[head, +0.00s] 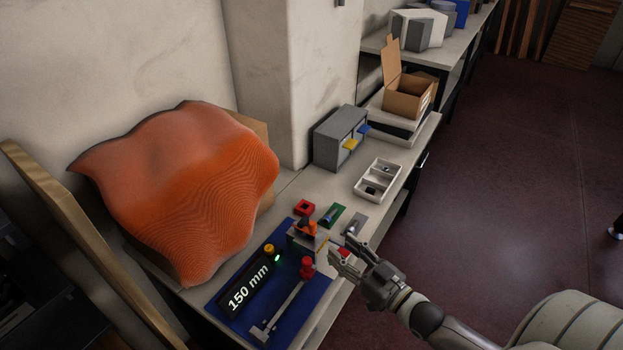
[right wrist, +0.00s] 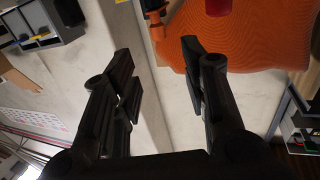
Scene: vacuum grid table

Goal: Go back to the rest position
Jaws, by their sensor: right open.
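My right gripper (head: 340,256) reaches in from the lower right, beside the right edge of the blue mat (head: 306,325) on the table. In the right wrist view the two black fingers of the right gripper (right wrist: 158,62) stand apart with nothing between them. The fingers hide part of a small red thing (head: 344,252) on the table. My left gripper is not in view.
On the mat are a "150 mm" display (head: 248,289), a red knob (head: 307,268) and an orange-black part (head: 307,228). An orange cloth (head: 185,180) drapes behind. A white tray (head: 378,180), grey drawer unit (head: 340,138) and cardboard box (head: 405,97) stand farther back. Floor on the right is clear.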

